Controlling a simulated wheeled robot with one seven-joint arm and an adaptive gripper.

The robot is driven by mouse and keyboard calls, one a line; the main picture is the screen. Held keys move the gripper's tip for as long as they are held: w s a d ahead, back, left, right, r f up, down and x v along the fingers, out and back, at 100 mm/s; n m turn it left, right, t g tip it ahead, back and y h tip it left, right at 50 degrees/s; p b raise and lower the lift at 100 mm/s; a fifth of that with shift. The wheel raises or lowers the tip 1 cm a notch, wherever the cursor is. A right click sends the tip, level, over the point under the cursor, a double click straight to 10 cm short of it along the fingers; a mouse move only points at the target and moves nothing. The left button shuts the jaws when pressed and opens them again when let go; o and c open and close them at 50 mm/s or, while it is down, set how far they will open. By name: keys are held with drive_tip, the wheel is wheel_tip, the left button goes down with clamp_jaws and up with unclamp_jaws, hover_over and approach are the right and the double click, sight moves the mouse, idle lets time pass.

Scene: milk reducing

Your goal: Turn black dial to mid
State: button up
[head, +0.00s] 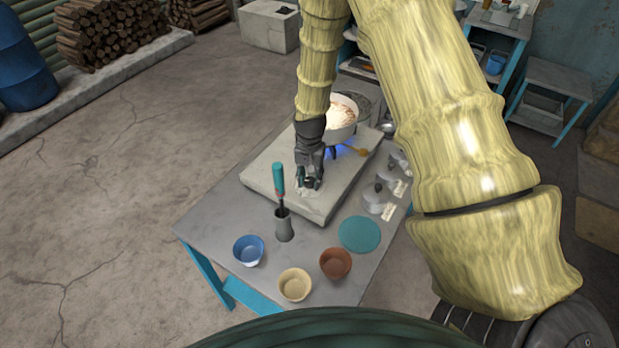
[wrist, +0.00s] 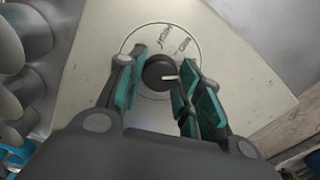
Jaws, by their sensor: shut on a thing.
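The black dial (wrist: 159,72) sits on the pale stove top (wrist: 92,62), inside a printed ring with lettering. Its white pointer line points right in the wrist view, towards one finger. My gripper (wrist: 157,80) is shut on the dial, one teal-padded finger on each side. In the head view my gripper (head: 309,183) is down at the near end of the stove slab (head: 270,172), and the dial is mostly hidden there.
A white pot (head: 341,132) stands over a blue flame behind my gripper. A teal-handled tool (head: 279,180) stands in a grey holder (head: 284,228) close in front. Blue (head: 248,250), cream (head: 295,285) and brown (head: 335,264) bowls and a teal disc (head: 360,234) lie nearer.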

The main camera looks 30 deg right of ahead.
sight(310, 180)
drive_tip(key=shift+n, duration=0.3)
drive_tip(key=n+b, duration=0.1)
drive_tip(key=n, duration=0.2)
drive_tip(key=shift+n+b, duration=0.45)
drive_tip(key=shift+n, duration=1.55)
drive_tip(key=o, duration=1.1)
drive_tip(key=shift+c, duration=0.2)
wheel_tip(310, 180, up, 12)
